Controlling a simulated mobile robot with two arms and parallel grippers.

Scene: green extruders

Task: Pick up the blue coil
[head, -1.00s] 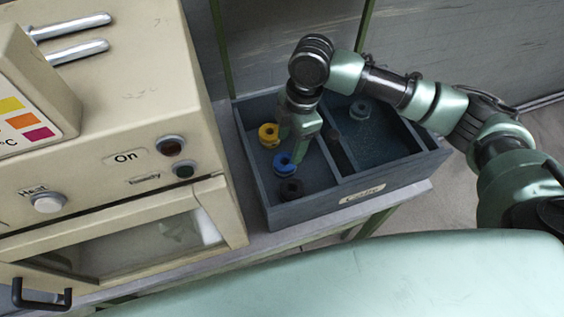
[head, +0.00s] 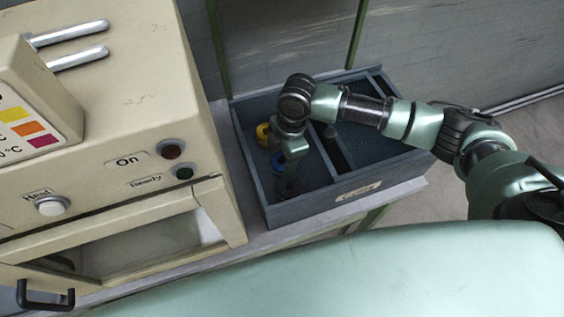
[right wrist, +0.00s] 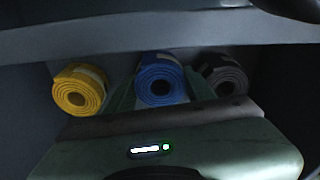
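The blue coil (head: 278,162) lies in the left compartment of the dark blue-grey box (head: 262,190), partly hidden by my right gripper (head: 291,160). In the right wrist view the blue coil (right wrist: 160,78) is in the middle, between a yellow coil (right wrist: 78,90) and a black coil (right wrist: 222,75). The green fingers of my right gripper (right wrist: 160,88) are apart, one on each side of the blue coil. I cannot tell whether they touch it. My left gripper is not in view.
In the head view the yellow coil (head: 263,134) sits behind the blue one and the black coil (head: 288,187) in front. Box walls and a divider (head: 331,150) stand close around my gripper. A beige oven-like machine (head: 130,110) stands to the left.

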